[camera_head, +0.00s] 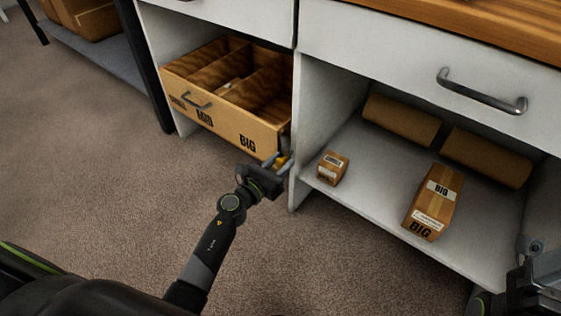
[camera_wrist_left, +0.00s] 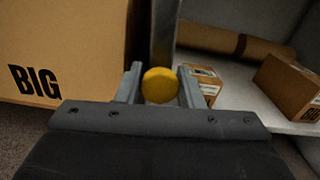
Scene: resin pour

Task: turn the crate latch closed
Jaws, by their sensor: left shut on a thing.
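A wooden crate (camera_head: 222,120) with compartments and the labels SMALL, MID and BIG on its front sits in the left bay of the white cabinet. The yellow latch (camera_head: 281,160) is at the crate's lower right front corner, beside the cabinet divider. My left gripper (camera_head: 279,164) is shut on it. In the left wrist view the latch's round yellow end (camera_wrist_left: 160,85) sits between the two grey fingers; its turn angle is hard to tell. Part of my right arm shows at the lower right edge of the head view; its jaws cannot be made out.
The right bay's shelf (camera_head: 375,203) holds a small carton (camera_head: 332,169), a long BIG carton (camera_head: 434,203) and two brown rolls (camera_head: 401,121) at the back. The white divider (camera_head: 304,140) stands close to my left gripper. The carpet (camera_head: 110,185) in front is clear.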

